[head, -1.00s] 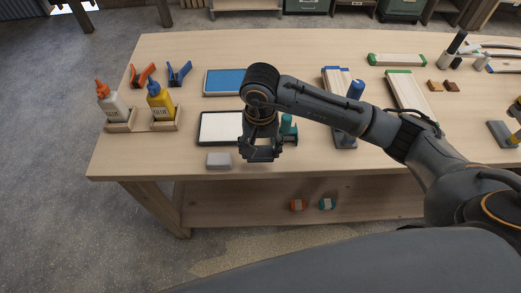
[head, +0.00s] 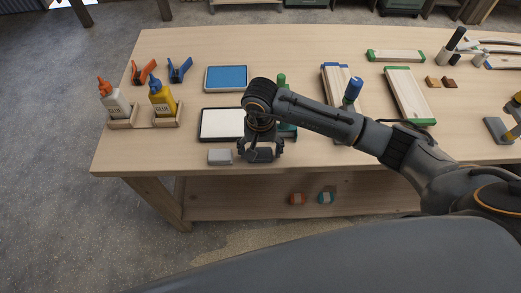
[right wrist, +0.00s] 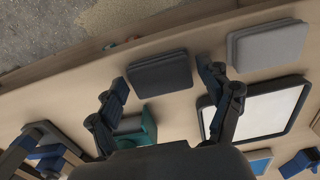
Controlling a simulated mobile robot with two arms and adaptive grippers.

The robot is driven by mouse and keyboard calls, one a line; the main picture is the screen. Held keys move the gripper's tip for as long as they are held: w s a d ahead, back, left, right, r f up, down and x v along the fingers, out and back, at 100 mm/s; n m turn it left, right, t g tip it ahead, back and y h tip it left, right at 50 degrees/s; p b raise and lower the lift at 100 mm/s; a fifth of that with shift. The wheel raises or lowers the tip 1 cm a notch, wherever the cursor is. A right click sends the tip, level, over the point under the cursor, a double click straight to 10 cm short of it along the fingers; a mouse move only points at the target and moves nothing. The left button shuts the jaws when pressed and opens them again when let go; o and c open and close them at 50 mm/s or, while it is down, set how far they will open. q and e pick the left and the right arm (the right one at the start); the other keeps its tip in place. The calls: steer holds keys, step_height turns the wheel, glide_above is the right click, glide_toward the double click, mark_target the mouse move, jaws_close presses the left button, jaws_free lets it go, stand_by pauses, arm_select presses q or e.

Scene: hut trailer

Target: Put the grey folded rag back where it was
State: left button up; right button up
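A dark grey folded rag (head: 262,155) lies near the table's front edge, under my right gripper (head: 260,150). In the right wrist view the dark rag (right wrist: 160,73) lies between the two spread fingertips (right wrist: 165,88), with a small gap at each side. A lighter grey folded rag (head: 220,157) lies just left of the gripper; it also shows in the right wrist view (right wrist: 268,45), beyond the right finger. My left gripper is not in view.
A black-framed white pad (head: 222,123) lies behind the light rag, and a blue pad (head: 227,78) farther back. A green tool (head: 282,80) stands close behind my right gripper. Glue bottles (head: 163,100) stand left. The wooden table (head: 150,155) is bare at front left.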

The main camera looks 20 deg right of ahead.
mark_target(261, 152)
stand_by(0.3)
steer(key=shift+r, duration=0.25)
steer(key=shift+w+r, duration=0.1)
steer(key=shift+r, duration=0.2)
step_height(261, 152, up, 11)
steer(key=b, duration=0.3)
steer(key=shift+r+b, duration=0.15)
steer(key=shift+b, duration=0.15)
